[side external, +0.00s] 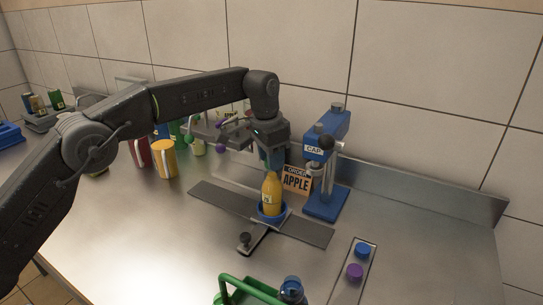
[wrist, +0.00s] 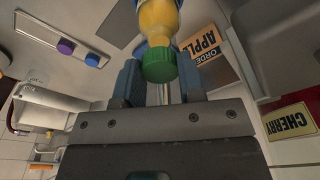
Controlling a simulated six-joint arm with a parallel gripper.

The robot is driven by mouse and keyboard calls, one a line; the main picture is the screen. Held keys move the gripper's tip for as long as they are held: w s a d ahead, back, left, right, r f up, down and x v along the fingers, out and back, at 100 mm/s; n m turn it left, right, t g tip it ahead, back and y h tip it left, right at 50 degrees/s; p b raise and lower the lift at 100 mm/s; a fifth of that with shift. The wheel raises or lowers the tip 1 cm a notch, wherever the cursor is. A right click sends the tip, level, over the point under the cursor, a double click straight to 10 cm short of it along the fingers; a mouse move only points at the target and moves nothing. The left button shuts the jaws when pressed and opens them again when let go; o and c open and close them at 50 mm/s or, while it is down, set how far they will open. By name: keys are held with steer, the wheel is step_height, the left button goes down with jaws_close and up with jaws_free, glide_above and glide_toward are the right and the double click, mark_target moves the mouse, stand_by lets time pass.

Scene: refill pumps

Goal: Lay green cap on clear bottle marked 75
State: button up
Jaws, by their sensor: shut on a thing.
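A clear bottle filled with yellow (side external: 271,193) stands upright in a blue ring holder on a dark rail. The figure on its small label is too small to read for sure. My gripper (side external: 272,158) points down right over the bottle's neck. In the wrist view the green cap (wrist: 159,65) sits between the two blue fingers of my gripper (wrist: 159,78), which are shut on it. The cap lines up with the top of the yellow bottle (wrist: 158,20) and seems to meet its mouth. In the side view the fingers hide the cap.
A blue CAP press (side external: 327,150) and an orange APPLE order card (side external: 296,180) stand close behind the bottle. A tray at the right holds a blue cap (side external: 362,249) and a purple cap (side external: 355,271). A green crate (side external: 245,288) is in front. A yellow jug (side external: 163,159) stands left.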

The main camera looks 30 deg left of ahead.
steer(key=shift+f, duration=0.55)
steer(key=o, duration=0.8)
steer(key=shift+r, duration=0.15)
steer(key=shift+r, duration=3.4)
